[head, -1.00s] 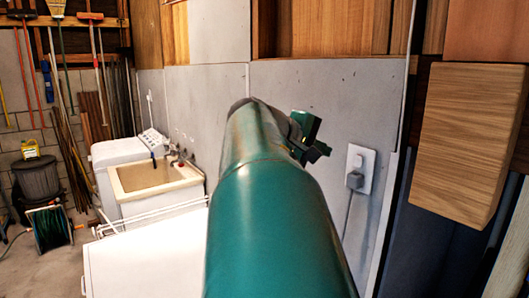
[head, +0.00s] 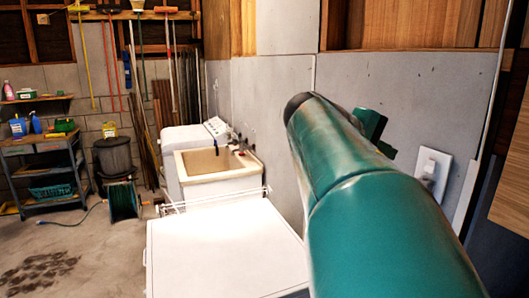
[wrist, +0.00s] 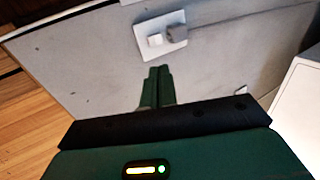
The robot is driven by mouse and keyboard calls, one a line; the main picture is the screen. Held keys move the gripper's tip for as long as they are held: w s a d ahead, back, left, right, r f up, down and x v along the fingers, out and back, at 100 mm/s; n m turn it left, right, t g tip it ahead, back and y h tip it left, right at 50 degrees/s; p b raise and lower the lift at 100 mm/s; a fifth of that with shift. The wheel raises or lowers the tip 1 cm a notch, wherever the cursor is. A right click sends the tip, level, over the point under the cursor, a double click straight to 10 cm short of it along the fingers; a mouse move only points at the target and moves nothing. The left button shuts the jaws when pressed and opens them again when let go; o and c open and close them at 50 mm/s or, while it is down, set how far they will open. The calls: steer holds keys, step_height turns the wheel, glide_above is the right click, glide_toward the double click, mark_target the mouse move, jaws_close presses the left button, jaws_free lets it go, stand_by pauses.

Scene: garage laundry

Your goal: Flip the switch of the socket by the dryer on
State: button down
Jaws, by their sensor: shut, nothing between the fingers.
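The white socket plate (head: 434,172) is on the grey wall at the right of the head view, partly covered by my arm. In the wrist view, the socket plate (wrist: 164,48) is near the top, tilted in the picture. It carries a white rocker switch (wrist: 155,40) and a grey plug (wrist: 177,35) beside it. The switch's position is too small to tell. My gripper (wrist: 158,72) is shut and empty, its green fingers together just below the plate in the wrist view; I see no contact. In the head view, my gripper (head: 374,128) is mostly hidden behind my arm.
A white dryer-like appliance (head: 220,250) stands in front along the wall. Beyond it are a sink (head: 215,165) and another white machine (head: 185,140). A shelf bench (head: 45,170) stands far left. The concrete floor between is mostly open.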

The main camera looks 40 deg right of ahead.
mark_target(428, 171)
steer(key=shift+f, duration=0.1)
stand_by(0.4)
steer(key=x, duration=1.4)
steer(key=shift+s, duration=0.1)
steer(key=shift+f, duration=0.15)
steer(key=shift+d, duration=0.1)
